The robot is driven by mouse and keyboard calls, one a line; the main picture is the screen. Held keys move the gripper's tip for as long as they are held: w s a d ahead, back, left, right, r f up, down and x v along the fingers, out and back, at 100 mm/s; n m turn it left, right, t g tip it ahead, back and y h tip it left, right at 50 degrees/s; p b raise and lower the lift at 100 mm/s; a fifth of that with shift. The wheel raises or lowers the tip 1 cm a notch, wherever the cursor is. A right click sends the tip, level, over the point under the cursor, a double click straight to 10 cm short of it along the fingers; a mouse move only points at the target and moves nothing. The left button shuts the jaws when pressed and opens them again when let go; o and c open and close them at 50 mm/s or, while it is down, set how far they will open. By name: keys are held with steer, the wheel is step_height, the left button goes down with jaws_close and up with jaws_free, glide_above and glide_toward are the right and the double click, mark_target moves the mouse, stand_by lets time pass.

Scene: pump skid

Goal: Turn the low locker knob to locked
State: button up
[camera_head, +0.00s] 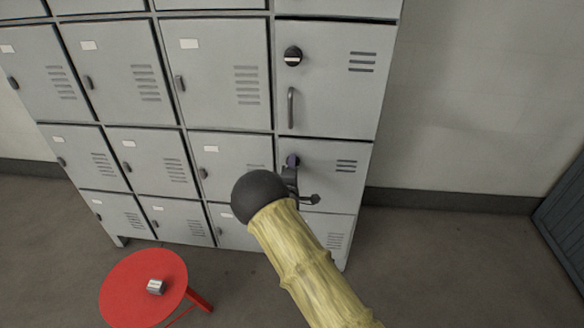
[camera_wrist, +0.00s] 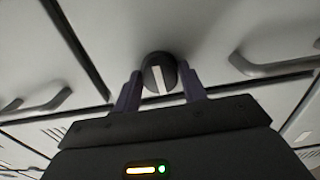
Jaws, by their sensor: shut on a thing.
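The low locker knob (camera_wrist: 158,74) is a round dark knob with a white bar across its face. In the wrist view it sits between the two fingers of my gripper (camera_wrist: 160,90), which are shut on its sides. The white bar stands nearly upright in that view, slightly tilted. In the head view my gripper (camera_head: 291,163) reaches the low locker door (camera_head: 328,172) in the right column, and my arm and gripper hide most of the knob.
Above is another locker door with a black knob (camera_head: 293,55) and a bar handle (camera_head: 291,107). A red stool (camera_head: 125,285) with a small metal block (camera_head: 156,286) stands on the floor at lower left. A dark slatted object (camera_head: 562,225) stands at the far right.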

stand_by(0.3)
steer(key=o, duration=1)
steer(key=shift+s, duration=0.1)
steer(key=s, duration=1.1)
steer(key=s+p, duration=0.1)
steer(key=s, duration=0.5)
steer(key=shift+s+a, duration=0.1)
steer(key=shift+a, duration=0.25)
